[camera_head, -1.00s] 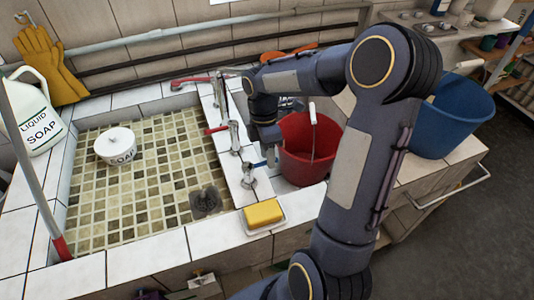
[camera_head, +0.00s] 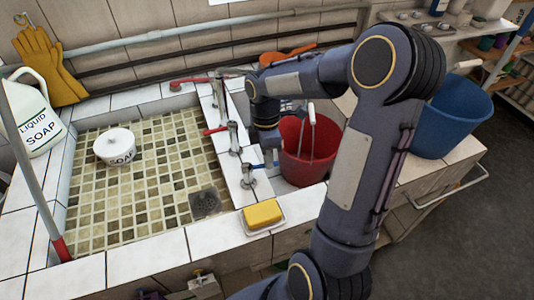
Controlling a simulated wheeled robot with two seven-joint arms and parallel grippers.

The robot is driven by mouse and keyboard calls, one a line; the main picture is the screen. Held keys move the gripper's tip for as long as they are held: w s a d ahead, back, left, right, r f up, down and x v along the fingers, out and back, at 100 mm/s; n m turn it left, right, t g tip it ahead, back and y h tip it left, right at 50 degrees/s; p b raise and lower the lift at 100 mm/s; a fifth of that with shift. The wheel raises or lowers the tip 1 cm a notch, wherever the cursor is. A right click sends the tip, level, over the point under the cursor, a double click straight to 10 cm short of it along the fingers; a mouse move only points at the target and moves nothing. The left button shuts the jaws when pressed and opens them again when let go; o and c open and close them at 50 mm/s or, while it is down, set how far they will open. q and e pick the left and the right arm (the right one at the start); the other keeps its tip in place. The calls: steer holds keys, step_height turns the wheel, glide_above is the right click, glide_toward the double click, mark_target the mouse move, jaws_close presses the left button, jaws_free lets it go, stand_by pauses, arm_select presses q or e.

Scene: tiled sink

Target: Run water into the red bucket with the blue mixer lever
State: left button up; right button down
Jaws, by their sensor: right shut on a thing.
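The red bucket (camera_head: 322,168) stands upright just right of the sink's tap ledge, its white handle grip raised; my arm hides part of it. Thin pale lines show inside it; I cannot tell whether one is water. The blue mixer lever (camera_head: 257,166) is on the chrome tap (camera_head: 248,180) nearest me, left of the bucket. My right gripper (camera_head: 269,151) points down at the lever's right end and is shut on it, its fingertips partly hidden. My left gripper is not in view.
Two taps with red levers (camera_head: 216,129) stand farther back on the ledge. A yellow sponge (camera_head: 262,213) lies on a dish in front. A soap bowl (camera_head: 116,146) is in the tiled basin (camera_head: 140,205). A blue bucket (camera_head: 452,120) stands at right.

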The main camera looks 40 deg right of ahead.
steer(key=shift+s+m, duration=0.1)
steer(key=shift+m, duration=0.3)
steer(key=c, duration=1.5)
jaws_free()
steer(key=shift+o, duration=0.2)
step_height(320, 180, up, 8)
steer(key=w, duration=0.1)
steer(key=shift+w+d+f, duration=0.15)
steer(key=shift+d, duration=0.15)
